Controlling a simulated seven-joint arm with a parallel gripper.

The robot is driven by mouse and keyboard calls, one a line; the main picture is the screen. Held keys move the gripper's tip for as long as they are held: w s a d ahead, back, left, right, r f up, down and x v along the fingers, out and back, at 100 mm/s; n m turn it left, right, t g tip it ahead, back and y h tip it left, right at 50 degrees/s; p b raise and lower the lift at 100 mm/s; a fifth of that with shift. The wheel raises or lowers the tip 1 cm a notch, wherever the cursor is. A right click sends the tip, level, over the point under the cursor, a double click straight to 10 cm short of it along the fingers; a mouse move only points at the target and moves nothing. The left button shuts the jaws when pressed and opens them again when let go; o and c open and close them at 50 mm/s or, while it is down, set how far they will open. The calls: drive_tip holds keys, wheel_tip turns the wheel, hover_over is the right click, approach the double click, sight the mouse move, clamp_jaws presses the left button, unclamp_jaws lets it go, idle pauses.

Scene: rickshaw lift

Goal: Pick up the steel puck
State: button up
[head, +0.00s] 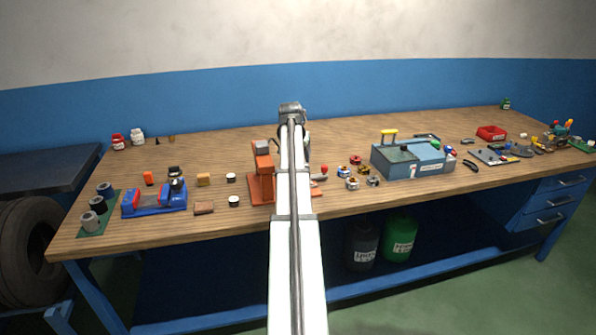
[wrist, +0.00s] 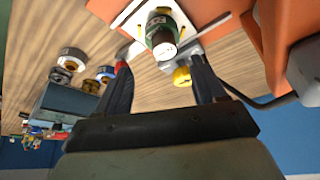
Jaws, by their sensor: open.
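I cannot tell for sure which thing is the steel puck. In the wrist view a short dark green and black cylinder with a pale end face (wrist: 163,38) stands on a white plate (wrist: 130,14), ahead of and between my fingers. My gripper (wrist: 160,66) is open, with its two dark fingers apart and nothing clearly between them. In the head view my arm hides the gripper and that cylinder.
An orange stand (head: 262,172) is left of my arm; in the wrist view its orange body (wrist: 262,60) is close on the right. Several metal rings (head: 352,183) and a grey-blue toolbox (head: 432,166) lie to the right. A blue fixture (head: 140,204) stands at left. Bare wood (head: 215,150) lies behind.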

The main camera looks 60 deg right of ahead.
drive_tip(key=shift+w+x, duration=0.15)
drive_tip(key=shift+x, duration=1.55)
drive_tip(key=shift+w+x, duration=0.2)
drive_tip(key=shift+x, duration=1.55)
drive_tip(key=shift+r, duration=0.1)
drive_tip(key=shift+c, duration=0.5)
clamp_jaws()
drive_tip(key=shift+r, duration=0.1)
